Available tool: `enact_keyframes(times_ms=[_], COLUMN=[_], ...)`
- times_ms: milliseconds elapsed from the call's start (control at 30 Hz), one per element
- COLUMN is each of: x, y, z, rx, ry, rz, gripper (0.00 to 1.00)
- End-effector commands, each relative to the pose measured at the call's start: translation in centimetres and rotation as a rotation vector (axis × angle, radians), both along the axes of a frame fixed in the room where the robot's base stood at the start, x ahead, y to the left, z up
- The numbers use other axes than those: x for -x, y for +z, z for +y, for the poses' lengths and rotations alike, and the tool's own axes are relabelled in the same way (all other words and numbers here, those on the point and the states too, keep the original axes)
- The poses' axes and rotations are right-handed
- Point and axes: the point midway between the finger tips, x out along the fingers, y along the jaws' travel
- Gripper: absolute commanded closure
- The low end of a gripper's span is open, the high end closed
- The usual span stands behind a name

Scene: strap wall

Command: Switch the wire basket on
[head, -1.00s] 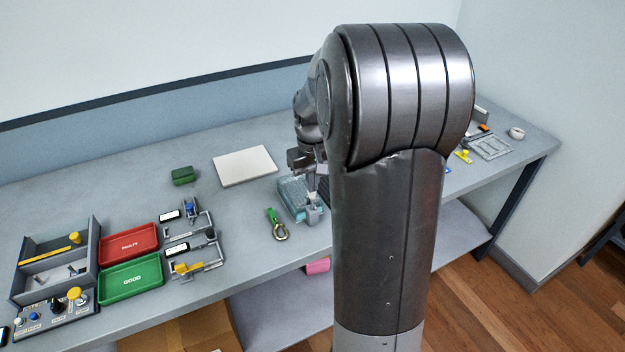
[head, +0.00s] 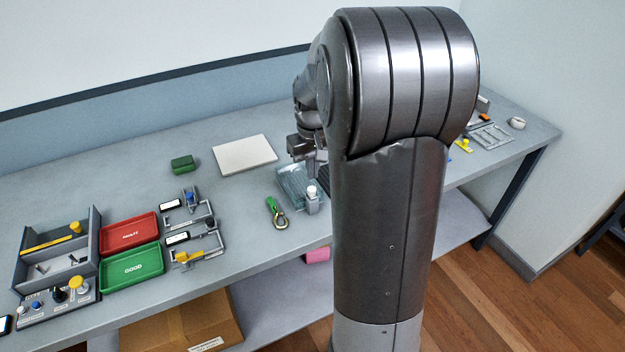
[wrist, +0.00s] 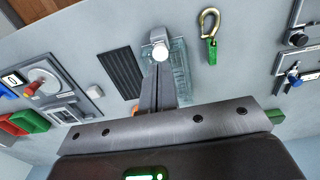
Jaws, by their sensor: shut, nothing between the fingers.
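A teal, see-through box, which looks like the wire basket (head: 290,180), sits on the bench at the middle of the head view. At its front is a small grey block with a round white knob (head: 311,190). In the wrist view the knob (wrist: 160,52) shows at the end of the basket (wrist: 178,62), just past my fingertips. My gripper (wrist: 158,68) is shut and empty, its fingers over the basket and pointing at the knob. In the head view my gripper (head: 310,168) is just behind the knob. I cannot tell whether they touch or what state the knob shows.
A green-handled carabiner (head: 277,213) lies left of the basket. A dark ribbed mat (wrist: 122,72) lies on its other side. A white board (head: 244,155) and a green block (head: 183,163) lie farther back. Red (head: 130,233) and green (head: 131,268) trays stand left. My arm hides bench behind it.

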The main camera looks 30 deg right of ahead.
Motion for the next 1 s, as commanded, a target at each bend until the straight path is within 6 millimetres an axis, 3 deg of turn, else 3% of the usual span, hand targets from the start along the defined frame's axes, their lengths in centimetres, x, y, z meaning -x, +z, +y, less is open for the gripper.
enact_keyframes(times_ms=[200, 400, 600, 1000], x=[-0.1, 0.0, 0.0, 0.0], y=[5.4, 8.5, 9.5, 9.5], z=[0.0, 0.0, 0.0, 0.0], rx=[0.002, 0.002, 0.001, 0.001], ry=[0.0, 0.0, 0.0, 0.0], rz=[-0.006, -0.005, -0.003, -0.003], gripper=[1.0, 1.0, 1.0, 1.0])
